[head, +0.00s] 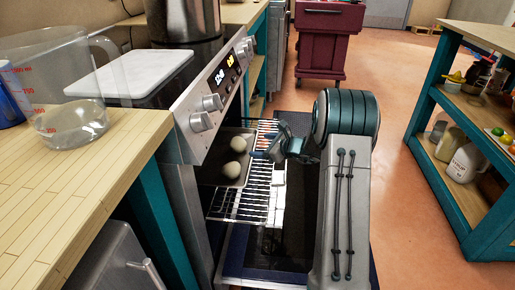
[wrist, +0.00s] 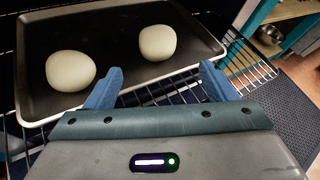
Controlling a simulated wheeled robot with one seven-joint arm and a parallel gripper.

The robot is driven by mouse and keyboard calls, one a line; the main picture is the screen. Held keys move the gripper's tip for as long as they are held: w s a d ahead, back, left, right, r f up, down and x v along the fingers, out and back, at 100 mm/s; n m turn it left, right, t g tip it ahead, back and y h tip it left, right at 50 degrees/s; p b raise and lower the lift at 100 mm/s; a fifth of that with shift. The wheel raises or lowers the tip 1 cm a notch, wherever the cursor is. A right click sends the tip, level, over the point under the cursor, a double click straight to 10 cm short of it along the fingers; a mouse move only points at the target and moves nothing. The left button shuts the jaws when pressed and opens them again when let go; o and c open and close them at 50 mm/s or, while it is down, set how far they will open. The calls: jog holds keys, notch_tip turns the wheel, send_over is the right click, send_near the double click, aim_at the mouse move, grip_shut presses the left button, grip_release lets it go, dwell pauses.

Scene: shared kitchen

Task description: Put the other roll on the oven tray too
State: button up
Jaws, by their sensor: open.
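Two pale, round rolls lie apart on the dark oven tray (wrist: 110,42). In the wrist view one roll (wrist: 70,71) is at the left and the other roll (wrist: 157,42) is farther back to the right. In the head view the rolls (head: 238,144) and (head: 231,169) also show on the tray (head: 242,178). My gripper (wrist: 160,84) is open and empty at the near edge of the tray, its blue fingers spread, apart from both rolls. In the head view my gripper (head: 272,150) is over the rack, right of the tray.
The tray rests on a wire oven rack (head: 256,203) pulled out of the oven (head: 205,110). A wooden counter (head: 70,175) with a clear measuring jug (head: 70,118) is at the left. A shelf unit (head: 440,170) stands at the right, with open floor between.

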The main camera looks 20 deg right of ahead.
jog(key=s+a+r+n+g, duration=0.35)
jog(key=s+a+n, duration=0.25)
jog(key=s, duration=0.3)
jog(key=s+a+r+n+g, duration=0.35)
jog(key=s+a+n, duration=0.3)
jog(key=s, duration=0.25)
jog(key=s+d+n+g+h, duration=0.3)
jog(key=s+n+h, duration=0.4)
jog(key=s+n, duration=0.6)
jog(key=s+d, duration=0.1)
jog(key=s, duration=0.9)
jog(key=shift+n+h, duration=0.35)
jog(key=shift+h, duration=0.05)
jog(key=shift+w, duration=0.1)
jog(key=shift+c, duration=0.4)
